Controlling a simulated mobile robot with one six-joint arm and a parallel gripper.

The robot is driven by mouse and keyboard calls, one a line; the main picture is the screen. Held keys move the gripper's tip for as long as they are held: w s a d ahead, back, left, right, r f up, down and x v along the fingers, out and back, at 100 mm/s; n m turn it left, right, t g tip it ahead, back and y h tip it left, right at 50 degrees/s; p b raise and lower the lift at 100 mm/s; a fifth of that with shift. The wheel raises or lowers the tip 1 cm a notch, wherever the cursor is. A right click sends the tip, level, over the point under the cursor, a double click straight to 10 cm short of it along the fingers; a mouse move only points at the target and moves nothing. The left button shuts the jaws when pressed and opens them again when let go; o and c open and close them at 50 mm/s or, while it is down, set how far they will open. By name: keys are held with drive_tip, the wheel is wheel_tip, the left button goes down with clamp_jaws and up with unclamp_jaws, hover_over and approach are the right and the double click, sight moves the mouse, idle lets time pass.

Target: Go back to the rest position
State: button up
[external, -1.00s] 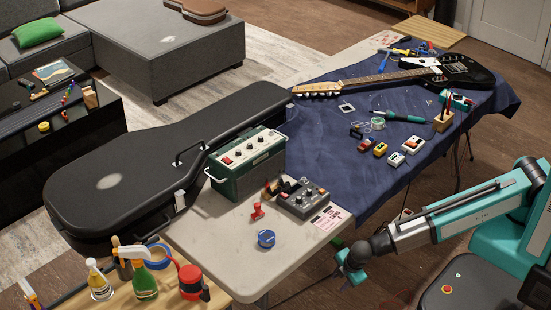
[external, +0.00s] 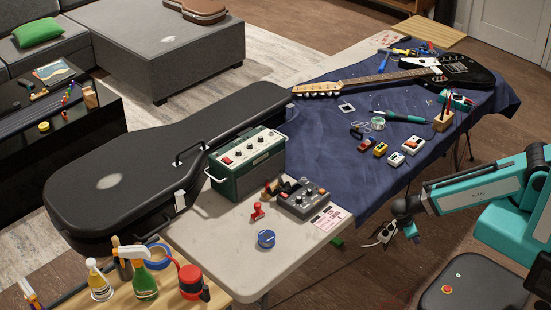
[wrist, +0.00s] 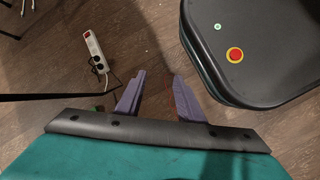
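A grey box with knobs (external: 303,199) sits on the bare pale part of the table in the external view. Its knobs are too small to read, and I cannot tell which one is the tempo dial or its setting. My gripper (external: 407,227) hangs off the table's right side, over the floor, well apart from the box. In the wrist view my gripper (wrist: 158,97) points down with its two fingers spread and nothing between them. The box does not show in the wrist view.
A green amplifier (external: 246,162), a red item (external: 257,211) and a blue round item (external: 266,239) stand near the box. A guitar (external: 440,72) and several pedals lie on the blue cloth (external: 330,150). A white power strip (wrist: 93,52) lies on the floor.

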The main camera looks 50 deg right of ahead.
drive_tip(key=s+d+r+m+g+y+p, duration=0.1)
drive_tip(key=s+d+m+g+y+p, duration=0.1)
drive_tip(key=s+m+y+p, duration=0.1)
drive_tip(key=s+d+r+m+g+y+p, duration=0.2)
drive_tip(key=s+m+p, duration=0.4)
drive_tip(key=s, duration=0.3)
drive_tip(key=shift+s+d+m+y, duration=0.2)
drive_tip(key=shift+d+m+y, duration=0.3)
drive_tip(key=shift+d+m, duration=0.3)
drive_tip(key=shift+f, duration=0.1)
